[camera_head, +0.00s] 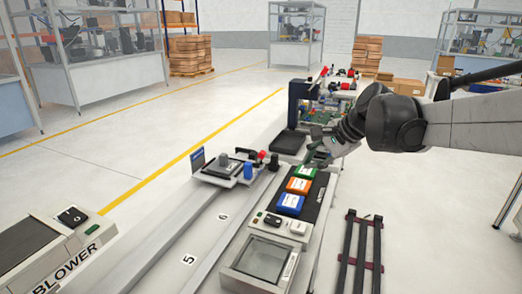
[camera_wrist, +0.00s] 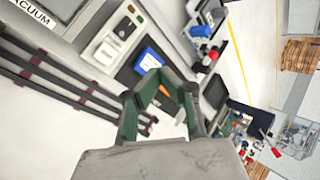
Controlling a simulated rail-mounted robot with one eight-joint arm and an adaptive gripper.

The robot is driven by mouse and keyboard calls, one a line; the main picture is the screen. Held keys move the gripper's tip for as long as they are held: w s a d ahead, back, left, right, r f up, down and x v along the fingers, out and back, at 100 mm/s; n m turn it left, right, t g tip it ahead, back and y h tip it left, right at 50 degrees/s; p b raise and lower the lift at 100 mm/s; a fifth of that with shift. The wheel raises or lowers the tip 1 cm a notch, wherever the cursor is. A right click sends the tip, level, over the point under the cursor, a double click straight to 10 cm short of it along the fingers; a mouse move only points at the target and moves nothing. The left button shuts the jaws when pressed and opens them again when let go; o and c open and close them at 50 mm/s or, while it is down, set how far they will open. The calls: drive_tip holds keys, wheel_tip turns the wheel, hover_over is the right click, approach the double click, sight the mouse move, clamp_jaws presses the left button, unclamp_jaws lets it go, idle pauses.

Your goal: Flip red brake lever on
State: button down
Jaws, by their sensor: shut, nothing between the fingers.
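My gripper (camera_head: 318,152) hangs over the far end of the dark strip that carries the coloured boxes. In the wrist view its green-edged fingers (camera_wrist: 160,78) are shut and empty, above the boxes. A small red part (camera_head: 262,155) stands on the fixture left of my gripper, apart from it; a red part also shows in the wrist view (camera_wrist: 214,55). Another red handle (camera_head: 324,71) stands on the farther station; a red handle on a stalk shows at lower right in the wrist view (camera_wrist: 277,152). I cannot tell which of these is the brake lever.
Blue (camera_head: 291,204), orange (camera_head: 299,185) and green (camera_head: 304,172) boxes lie close under my gripper. A glass-lidded unit (camera_head: 264,260) stands nearer. A blue cylinder (camera_head: 248,171) stands on the left fixture. Black rails (camera_head: 361,250) lie at right. Open floor (camera_head: 120,150) spreads left.

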drive_tip(key=w+d+f+m+y, duration=0.1)
drive_tip(key=w+f+m, duration=0.3)
drive_tip(key=w, duration=0.5)
drive_tip(key=w+d+f+m+y, duration=0.2)
drive_tip(key=w+f, duration=0.3)
drive_tip(key=w, duration=0.4)
drive_tip(key=w+d+f+m+y+b, duration=0.1)
drive_tip(key=w+f+m+y, duration=0.3)
drive_tip(key=w, duration=0.6)
drive_tip(key=shift+d+f+m, duration=0.2)
drive_tip(key=shift+f+m, duration=0.45)
drive_tip(key=shift+m, duration=0.15)
approach(260, 158)
wheel_tip(260, 158, down, 3)
drive_tip(key=w+a, duration=0.2)
drive_tip(key=w, duration=0.1)
drive_tip(key=shift+a+r, duration=0.5)
drive_tip(key=shift+a, duration=0.25)
drive_tip(key=shift+a, duration=0.1)
